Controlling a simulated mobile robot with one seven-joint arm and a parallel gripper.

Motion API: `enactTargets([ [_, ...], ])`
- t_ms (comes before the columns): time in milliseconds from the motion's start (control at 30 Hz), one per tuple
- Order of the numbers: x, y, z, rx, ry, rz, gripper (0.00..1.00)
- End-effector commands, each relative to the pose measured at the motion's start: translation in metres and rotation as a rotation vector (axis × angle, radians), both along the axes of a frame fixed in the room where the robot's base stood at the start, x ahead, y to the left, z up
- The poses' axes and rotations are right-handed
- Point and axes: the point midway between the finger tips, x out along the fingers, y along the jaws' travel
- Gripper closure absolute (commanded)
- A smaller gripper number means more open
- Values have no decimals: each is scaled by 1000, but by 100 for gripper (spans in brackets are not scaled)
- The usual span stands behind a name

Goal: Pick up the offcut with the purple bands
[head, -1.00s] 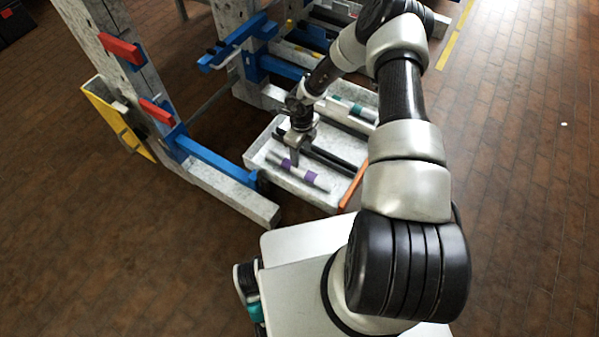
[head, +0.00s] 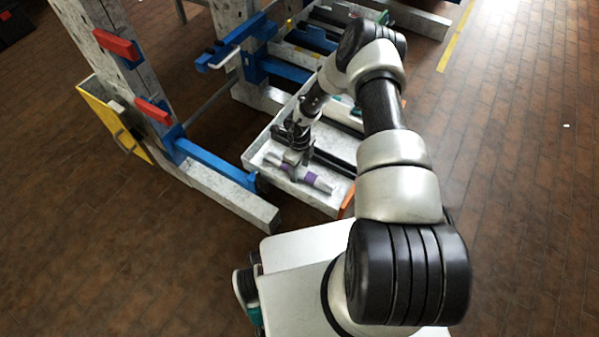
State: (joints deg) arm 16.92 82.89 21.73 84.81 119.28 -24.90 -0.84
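The offcut with the purple bands (head: 322,184) is a pale grey bar lying in the near end of a shallow white tray (head: 325,205). One purple band shows on each side of my gripper (head: 294,166). My gripper points down at the middle of the offcut, and a finger covers part of it between the bands. The fingers are at the bar's height, seemingly around it. The gap between them is too small and hidden to tell whether they are open or closed on it.
Dark bars (head: 335,162) lie beside the offcut in the tray. More trays with bars stand behind. A grey upright frame (head: 110,60) with blue arms (head: 215,166) and red pegs stands left of the tray. An orange piece (head: 346,204) is at the tray's right edge.

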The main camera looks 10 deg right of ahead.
Motion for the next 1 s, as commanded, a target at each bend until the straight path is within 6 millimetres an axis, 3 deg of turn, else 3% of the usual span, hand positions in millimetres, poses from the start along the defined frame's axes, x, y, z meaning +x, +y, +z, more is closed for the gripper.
enactTargets([
  [33,0,0,0,0,0,0,55],
  [300,0,0,1,0,0,0,98],
  [667,2,-2,7,0,0,-1,98],
  [1000,4,-3,57,1,-2,-1,98],
])
